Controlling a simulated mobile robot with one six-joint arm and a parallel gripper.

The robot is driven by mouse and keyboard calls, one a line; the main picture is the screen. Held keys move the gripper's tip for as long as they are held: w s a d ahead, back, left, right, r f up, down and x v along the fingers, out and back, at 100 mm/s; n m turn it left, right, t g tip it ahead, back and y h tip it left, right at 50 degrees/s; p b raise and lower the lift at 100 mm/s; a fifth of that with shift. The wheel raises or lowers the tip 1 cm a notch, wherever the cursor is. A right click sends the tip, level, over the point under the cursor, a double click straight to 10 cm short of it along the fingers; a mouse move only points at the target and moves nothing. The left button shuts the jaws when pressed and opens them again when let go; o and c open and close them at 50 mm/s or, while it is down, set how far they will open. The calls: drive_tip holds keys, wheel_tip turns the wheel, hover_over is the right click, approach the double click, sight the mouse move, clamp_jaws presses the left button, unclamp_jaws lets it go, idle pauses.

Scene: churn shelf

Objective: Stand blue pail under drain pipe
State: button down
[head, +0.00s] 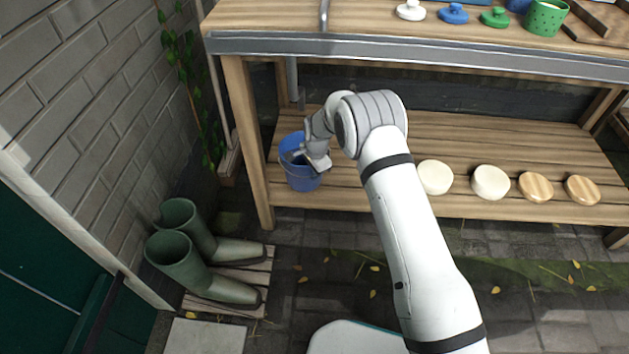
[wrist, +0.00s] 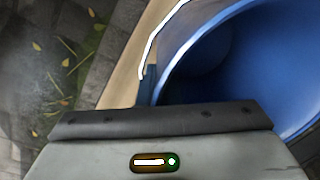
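The blue pail (head: 300,180) stands upright on the lower wooden shelf at its left end, close to the left front leg. The grey drain pipe (head: 292,80) comes down below the upper top, behind and above the pail. I cannot tell whether its end is directly over the pail's mouth. My gripper (head: 306,160) is at the pail's right rim, pointing down and left. In the wrist view the pail (wrist: 250,60) fills the upper right, with its open mouth and rim close to my gripper. The fingertips are hidden, so their grip on the rim is unclear.
Several round lids or discs (head: 490,182) lie on the lower shelf to the right. The shelf front leg (head: 247,140) stands left of the pail. Green boots (head: 195,250) stand on a slatted mat beside the brick wall. The upper top (head: 400,25) overhangs the pail.

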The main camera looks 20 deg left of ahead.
drive_tip(key=shift+f+b, duration=0.7)
drive_tip(key=shift+f, duration=0.9)
drive_tip(key=shift+f, duration=0.2)
drive_tip(key=c, duration=1.6)
unclamp_jaws()
drive_tip(key=r+p, duration=0.1)
drive_tip(key=r, duration=0.3)
drive_tip(key=r+p, duration=0.2)
drive_tip(key=r, duration=0.2)
drive_tip(key=s+d+r+p, duration=0.1)
drive_tip(key=r, duration=0.3)
drive_tip(key=shift+d+r+p, duration=0.1)
drive_tip(key=shift+r+p, duration=0.05)
drive_tip(key=shift+p, duration=0.25)
